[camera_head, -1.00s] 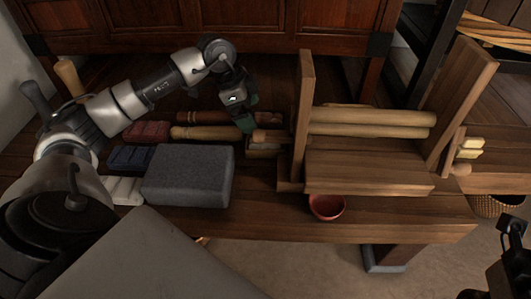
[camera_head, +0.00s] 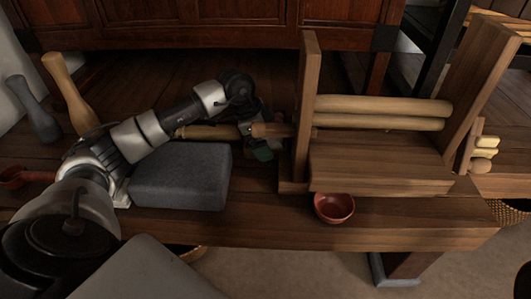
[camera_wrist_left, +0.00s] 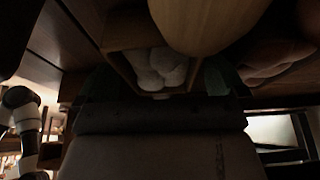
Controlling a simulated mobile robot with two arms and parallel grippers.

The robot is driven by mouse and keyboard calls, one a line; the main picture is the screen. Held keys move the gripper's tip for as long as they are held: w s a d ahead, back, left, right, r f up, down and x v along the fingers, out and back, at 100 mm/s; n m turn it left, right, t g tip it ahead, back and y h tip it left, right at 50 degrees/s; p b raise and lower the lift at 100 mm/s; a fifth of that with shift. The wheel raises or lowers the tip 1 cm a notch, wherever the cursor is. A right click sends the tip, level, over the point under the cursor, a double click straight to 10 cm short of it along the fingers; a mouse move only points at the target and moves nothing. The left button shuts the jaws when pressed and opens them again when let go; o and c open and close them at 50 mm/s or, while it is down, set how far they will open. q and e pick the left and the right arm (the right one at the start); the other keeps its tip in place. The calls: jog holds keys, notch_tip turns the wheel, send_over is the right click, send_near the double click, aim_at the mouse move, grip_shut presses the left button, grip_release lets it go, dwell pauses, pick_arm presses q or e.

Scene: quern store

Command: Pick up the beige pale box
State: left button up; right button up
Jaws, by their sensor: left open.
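My left gripper (camera_head: 260,148) is low at the left side of the wooden press-like frame, beside its upright board. In the left wrist view the gripper (camera_wrist_left: 152,88) is open, with a greenish finger on each side. A small open wooden box (camera_wrist_left: 118,62) with whitish round lumps inside is between or just beyond the fingers; contact cannot be told. This seems to be the beige pale box. In the head view it is almost wholly hidden by the gripper. Only a dark shape shows at the lower right edge; my right gripper cannot be made out.
A grey block (camera_head: 182,178) lies under my left forearm. A wooden rolling pin (camera_head: 205,132) lies behind it. The wooden frame (camera_head: 380,160) stands close right of the gripper. A red bowl (camera_head: 334,207) sits near the bench front. A dark cabinet (camera_head: 210,25) is behind.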

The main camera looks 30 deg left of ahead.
pick_arm(q)
jog(key=shift+w+d+f, duration=0.1)
jog(key=shift+d+f, duration=0.05)
jog(key=shift+f, duration=0.15)
jog(key=shift+f+p, duration=0.15)
jog(key=shift+p, duration=0.2)
jog(key=shift+c, duration=1.3)
jog(key=c, duration=0.7)
jog(key=shift+o, duration=0.2)
